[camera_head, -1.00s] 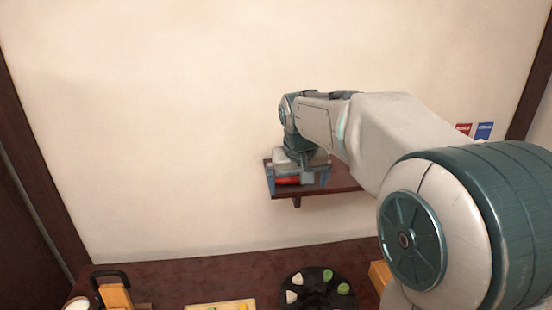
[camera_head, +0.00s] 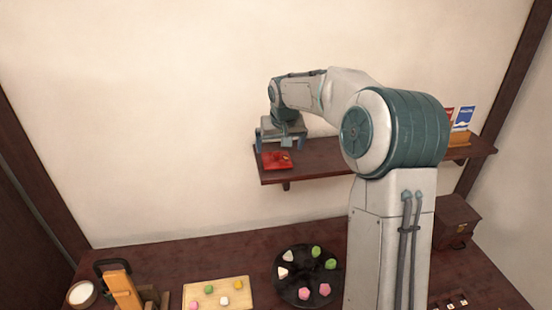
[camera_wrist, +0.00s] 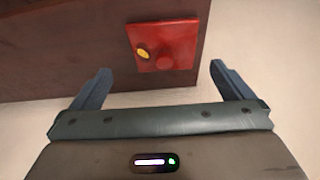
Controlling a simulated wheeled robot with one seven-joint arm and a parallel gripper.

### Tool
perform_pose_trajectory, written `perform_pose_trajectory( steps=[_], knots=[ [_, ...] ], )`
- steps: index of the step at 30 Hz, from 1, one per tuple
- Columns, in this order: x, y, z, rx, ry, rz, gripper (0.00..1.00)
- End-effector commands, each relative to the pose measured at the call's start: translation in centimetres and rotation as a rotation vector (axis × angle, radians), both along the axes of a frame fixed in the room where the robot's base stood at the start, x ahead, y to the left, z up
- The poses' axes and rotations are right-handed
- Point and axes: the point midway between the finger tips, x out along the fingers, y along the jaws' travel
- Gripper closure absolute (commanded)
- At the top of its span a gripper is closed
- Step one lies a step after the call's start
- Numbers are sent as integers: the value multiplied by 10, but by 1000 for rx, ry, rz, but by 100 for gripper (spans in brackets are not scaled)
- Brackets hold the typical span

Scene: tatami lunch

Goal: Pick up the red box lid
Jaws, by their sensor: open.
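The red box lid (camera_head: 277,160) lies flat on the left end of the wall shelf. In the wrist view the lid (camera_wrist: 178,50) is a red square with a round red knob and a yellow spot near its left edge. My gripper (camera_head: 280,143) is above the shelf's left end, close over the lid in the head view. In the wrist view my gripper (camera_wrist: 161,80) has its two fingers wide apart, with nothing between them. The lid is just beyond the fingertips and apart from them.
The dark shelf (camera_head: 322,164) is fixed to the pale wall, with cards (camera_head: 463,118) in a stand at its right. Below, the table (camera_head: 190,262) holds a wooden board (camera_head: 218,283) and black plate (camera_head: 309,251) with sweets, and a dark box (camera_head: 455,218).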

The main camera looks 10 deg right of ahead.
Motion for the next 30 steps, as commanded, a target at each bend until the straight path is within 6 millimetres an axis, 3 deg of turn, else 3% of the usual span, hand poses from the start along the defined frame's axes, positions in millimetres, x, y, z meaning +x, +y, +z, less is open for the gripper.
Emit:
perform_pose_trajectory(
  steps=[5, 15, 23, 27, 28, 30],
  knots=[
    [4, 2, -10, 0, 3, 0, 0],
    [18, 5, -50, 0, 1, 1, 0],
    [19, 5, -53, -1, -1, 0, 0],
    [19, 5, -53, -1, -1, 0, 36],
    [19, 5, -53, -1, -1, 0, 41],
    [19, 5, -53, -1, -1, 0, 42]
  ],
)
